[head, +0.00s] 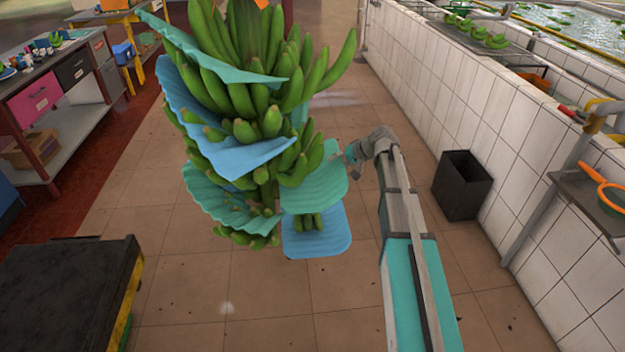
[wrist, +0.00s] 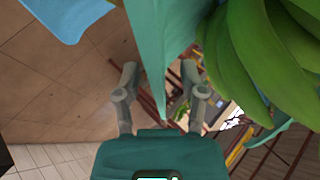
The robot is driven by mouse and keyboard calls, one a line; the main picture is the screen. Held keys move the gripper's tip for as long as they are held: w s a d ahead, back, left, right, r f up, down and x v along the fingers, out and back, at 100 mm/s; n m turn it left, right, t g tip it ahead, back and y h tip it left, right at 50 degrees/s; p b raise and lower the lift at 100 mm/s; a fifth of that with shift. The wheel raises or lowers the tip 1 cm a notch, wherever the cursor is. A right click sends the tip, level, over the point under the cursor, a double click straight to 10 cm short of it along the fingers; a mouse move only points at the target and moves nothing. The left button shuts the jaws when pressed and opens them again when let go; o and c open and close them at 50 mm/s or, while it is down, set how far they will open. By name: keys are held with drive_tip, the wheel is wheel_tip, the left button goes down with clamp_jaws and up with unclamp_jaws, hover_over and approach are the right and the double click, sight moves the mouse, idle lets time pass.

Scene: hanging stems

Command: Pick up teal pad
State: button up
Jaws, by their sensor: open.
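A ribbed teal pad (head: 318,188) sticks out from the right side of the hanging banana bunch (head: 270,100). My gripper (head: 351,157) is at this pad's upper right edge. In the wrist view the teal pad (wrist: 160,45) reaches down between the two spread fingers of my gripper (wrist: 159,76), with space visible on both sides. The gripper is open. Other teal pads sit at the top of the bunch (head: 205,52) and at its lower left (head: 222,203).
Blue pads sit mid-bunch (head: 238,156) and low under the teal one (head: 318,236). Green bananas (wrist: 265,55) hang close right of the fingers in the wrist view. A black bin (head: 462,186) stands by the tiled wall (head: 440,90). A dark platform (head: 65,290) is at lower left.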

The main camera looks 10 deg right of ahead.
drive_tip(key=shift+w+a+f, duration=0.25)
drive_tip(key=shift+a+f, duration=0.2)
idle(0.3)
clamp_jaws()
